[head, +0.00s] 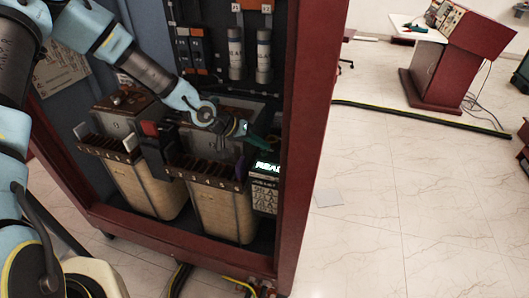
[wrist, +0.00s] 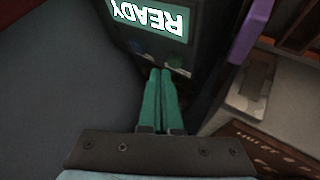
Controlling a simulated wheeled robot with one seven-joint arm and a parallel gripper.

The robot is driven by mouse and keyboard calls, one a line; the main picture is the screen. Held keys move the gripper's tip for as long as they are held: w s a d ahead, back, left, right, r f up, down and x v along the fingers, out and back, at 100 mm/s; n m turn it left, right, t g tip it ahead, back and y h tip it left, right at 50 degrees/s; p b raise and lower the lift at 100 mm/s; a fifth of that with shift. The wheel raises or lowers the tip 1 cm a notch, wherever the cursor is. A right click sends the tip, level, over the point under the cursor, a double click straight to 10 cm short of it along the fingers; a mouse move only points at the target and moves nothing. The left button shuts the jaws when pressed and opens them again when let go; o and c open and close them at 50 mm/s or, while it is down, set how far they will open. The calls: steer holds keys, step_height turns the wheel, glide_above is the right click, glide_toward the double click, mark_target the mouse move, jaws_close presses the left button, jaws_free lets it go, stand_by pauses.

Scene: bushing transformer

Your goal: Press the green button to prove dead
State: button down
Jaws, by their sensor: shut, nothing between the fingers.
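A dark device (head: 264,195) with a lit READY display (head: 267,168) stands at the right inside the red-framed cabinet. In the wrist view the READY display (wrist: 150,14) appears upside down. In the head view my gripper (head: 262,143) is just above the display, and the buttons cannot be made out.
Two tan transformer-like units (head: 226,216) with slotted tops stand left of the device. A purple part (wrist: 250,30) lies close to the right of my fingers. Fuses (head: 264,55) hang on the cabinet's back panel. The cabinet's red post (head: 306,130) is near on the right.

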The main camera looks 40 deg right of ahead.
steer(key=shift+f, duration=0.25)
steer(key=shift+f+b, duration=0.3)
steer(key=shift+f, duration=0.15)
stand_by(0.6)
steer(key=shift+r, duration=0.1)
steer(key=shift+r+p, duration=0.75)
steer(key=shift+p, duration=0.1)
step_height(320, 180, up, 5)
steer(key=p, duration=0.4)
stand_by(0.8)
